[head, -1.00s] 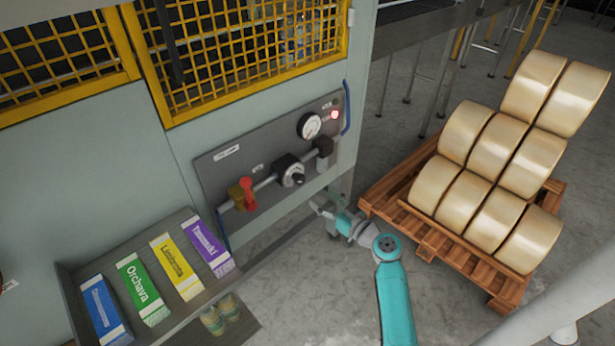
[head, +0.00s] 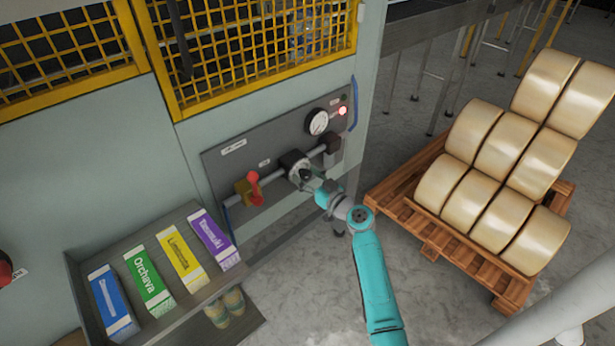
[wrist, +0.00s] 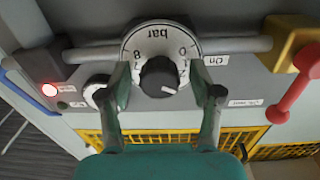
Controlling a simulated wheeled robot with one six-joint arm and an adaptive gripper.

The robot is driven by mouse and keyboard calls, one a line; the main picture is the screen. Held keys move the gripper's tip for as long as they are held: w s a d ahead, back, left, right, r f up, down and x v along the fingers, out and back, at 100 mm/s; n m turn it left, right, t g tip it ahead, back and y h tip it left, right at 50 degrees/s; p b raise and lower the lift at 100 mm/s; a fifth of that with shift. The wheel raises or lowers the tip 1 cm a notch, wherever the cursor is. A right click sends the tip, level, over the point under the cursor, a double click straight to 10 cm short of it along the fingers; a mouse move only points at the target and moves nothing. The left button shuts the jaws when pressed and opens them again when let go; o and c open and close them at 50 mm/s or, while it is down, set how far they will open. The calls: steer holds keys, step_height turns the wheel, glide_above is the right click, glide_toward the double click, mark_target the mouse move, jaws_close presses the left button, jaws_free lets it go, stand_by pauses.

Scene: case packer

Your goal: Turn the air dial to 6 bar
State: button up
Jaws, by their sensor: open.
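The air dial (head: 291,163) is a round white scale with a black knob (wrist: 160,78) on the grey panel. In the wrist view it appears upside down, with "bar", 0 and 8 readable. A white mark on the knob points to the lower right there. The 6 is not legible. My gripper (wrist: 161,72) is open, one finger on each side of the knob, with gaps showing between fingers and knob. In the head view, my gripper (head: 315,184) is right in front of the dial and partly covers it.
A pressure gauge (head: 318,122) and a lit red lamp (head: 343,111) are up and right of the dial. A red-handled valve (head: 254,185) is to its left. A shelf with cartons (head: 147,279) is lower left; a pallet (head: 410,195) of rolls stands right.

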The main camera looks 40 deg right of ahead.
steer(key=c, duration=1.1)
steer(key=shift+c, duration=0.2)
steer(key=shift+m, duration=0.4)
steer(key=m, duration=1)
steer(key=shift+m, duration=0.3)
steer(key=m, duration=0.6)
steer(key=shift+d+y, duration=0.1)
steer(key=shift+y, duration=0.2)
steer(key=m, duration=0.5)
steer(key=shift+m, duration=0.3)
